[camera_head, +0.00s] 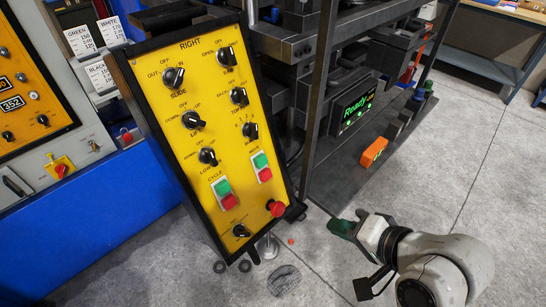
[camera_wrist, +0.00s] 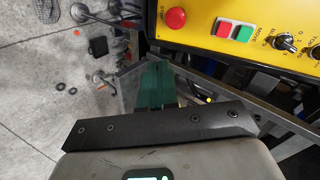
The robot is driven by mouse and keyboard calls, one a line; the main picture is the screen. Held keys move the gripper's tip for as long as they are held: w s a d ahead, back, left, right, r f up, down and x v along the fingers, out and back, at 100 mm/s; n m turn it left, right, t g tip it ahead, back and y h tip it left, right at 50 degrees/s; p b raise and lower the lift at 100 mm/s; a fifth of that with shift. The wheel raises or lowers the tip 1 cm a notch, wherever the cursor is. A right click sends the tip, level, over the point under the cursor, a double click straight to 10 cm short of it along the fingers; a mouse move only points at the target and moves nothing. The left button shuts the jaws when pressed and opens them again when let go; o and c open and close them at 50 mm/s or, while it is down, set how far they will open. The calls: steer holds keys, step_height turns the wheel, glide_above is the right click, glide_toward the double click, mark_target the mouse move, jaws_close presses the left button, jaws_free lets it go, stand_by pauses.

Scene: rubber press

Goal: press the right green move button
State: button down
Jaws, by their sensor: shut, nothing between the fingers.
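The yellow control panel headed RIGHT (camera_head: 205,110) stands tilted left of centre in the head view. Its green move button (camera_head: 260,160) is the upper half of a green and red pair at the panel's right side. In the wrist view the green move button (camera_wrist: 244,32) sits beside its red partner at the top right. My gripper (camera_head: 343,228) is shut and empty, to the right of and below the panel. In the wrist view its green fingers (camera_wrist: 157,85) are together, apart from the panel and left of and below the button.
A second green and red pair, marked CYCLE (camera_head: 222,187), lies left of the move pair. A red stop knob (camera_head: 277,208) is at the panel's lower right corner. A dark metal post (camera_head: 318,90) rises right of the panel. Grey floor (camera_head: 470,150) is clear at right.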

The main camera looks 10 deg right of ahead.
steer(key=w+a+r+m+t+y, duration=0.1)
steer(key=r, duration=0.4)
steer(key=w+a+r+m+t+y, duration=0.1)
steer(key=w+a+r, duration=0.1)
steer(key=r, duration=0.3)
steer(key=shift+a+m+y+p, duration=0.25)
steer(key=shift+m+y+p, duration=0.05)
steer(key=shift+p, duration=0.1)
steer(key=shift+w, duration=0.15)
glide_toward(264, 161)
steer(key=x, duration=0.7)
steer(key=shift+a, duration=0.1)
